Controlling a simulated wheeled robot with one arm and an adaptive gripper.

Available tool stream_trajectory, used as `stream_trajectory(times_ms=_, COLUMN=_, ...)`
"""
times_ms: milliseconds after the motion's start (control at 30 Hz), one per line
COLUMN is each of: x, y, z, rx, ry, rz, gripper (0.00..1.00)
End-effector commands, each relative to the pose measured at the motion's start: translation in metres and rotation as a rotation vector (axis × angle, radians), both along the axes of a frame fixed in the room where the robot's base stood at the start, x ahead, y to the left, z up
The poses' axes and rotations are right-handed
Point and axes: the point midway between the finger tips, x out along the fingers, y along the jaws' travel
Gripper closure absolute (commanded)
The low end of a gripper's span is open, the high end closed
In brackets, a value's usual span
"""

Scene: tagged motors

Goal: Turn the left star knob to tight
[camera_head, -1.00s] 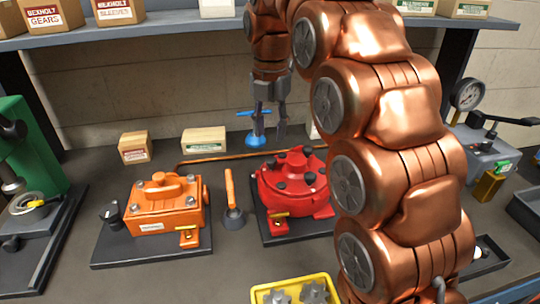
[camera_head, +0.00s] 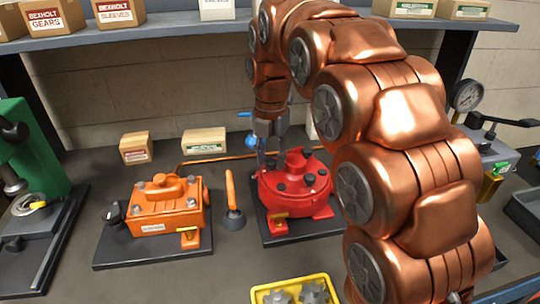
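A round red motor housing (camera_head: 292,192) stands on a dark base plate in the middle of the bench, with several dark knobs around its lid. One dark knob (camera_head: 281,187) shows at its front left. Another dark knob (camera_head: 271,164) is at its back left, close to my fingertips. My gripper (camera_head: 270,154) points down at the back left of the red housing, its fingers seemingly apart. Whether it touches a knob cannot be told. An orange motor (camera_head: 165,208) stands to the left, with a black knob (camera_head: 113,214) on its plate.
An orange-handled tool (camera_head: 231,195) stands between the two motors. A blue-handled tool (camera_head: 250,139) is behind my gripper, partly hidden. A yellow tray (camera_head: 290,284) with gears is in front. Small boxes (camera_head: 204,141) stand at the back. My arm hides the bench's right middle.

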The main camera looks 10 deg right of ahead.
Motion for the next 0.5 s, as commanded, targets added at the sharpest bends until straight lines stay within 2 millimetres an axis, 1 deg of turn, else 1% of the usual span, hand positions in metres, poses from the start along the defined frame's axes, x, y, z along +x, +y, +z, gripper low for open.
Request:
stream_trajectory(times_ms=267, x=0.0001, y=-0.0001, z=-0.0005, rx=0.001, ry=-0.001, rz=0.000, gripper=0.62)
stream_trajectory(times_ms=500, x=0.0002, y=-0.0001, z=-0.0005, rx=0.001, ry=-0.001, rz=0.000, gripper=0.87)
